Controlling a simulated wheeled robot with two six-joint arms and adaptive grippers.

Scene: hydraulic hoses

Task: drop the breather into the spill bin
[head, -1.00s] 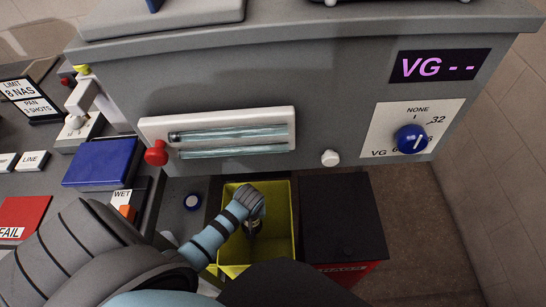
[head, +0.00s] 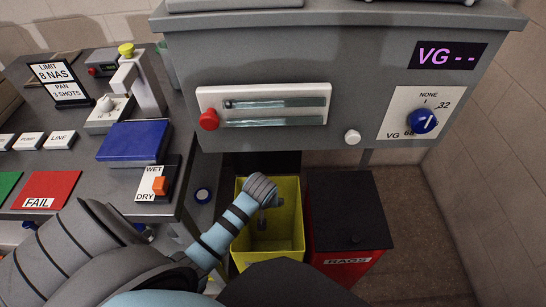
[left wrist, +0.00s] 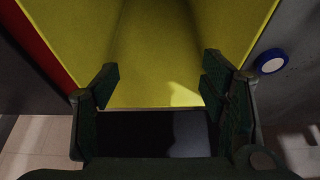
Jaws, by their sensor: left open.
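The spill bin appears to be the yellow open-topped bin (head: 288,240), standing on the floor below the grey cabinet. Its yellow inner wall (left wrist: 160,50) fills much of the left wrist view. My left gripper (head: 263,220) points down into the bin's mouth, and in the left wrist view (left wrist: 160,95) its two fingers are apart with nothing between them. A dark, glossy patch (left wrist: 155,135) shows beyond and below the fingers; I cannot tell what it is. I cannot make out the breather in either view. My right gripper is not in view.
A red bin marked RAGS (head: 345,262) with a dark lid stands close right of the yellow bin. The cabinet (head: 300,80) overhangs behind. A bench with a blue block (head: 135,141) and a WET/DRY switch (head: 158,186) is at left.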

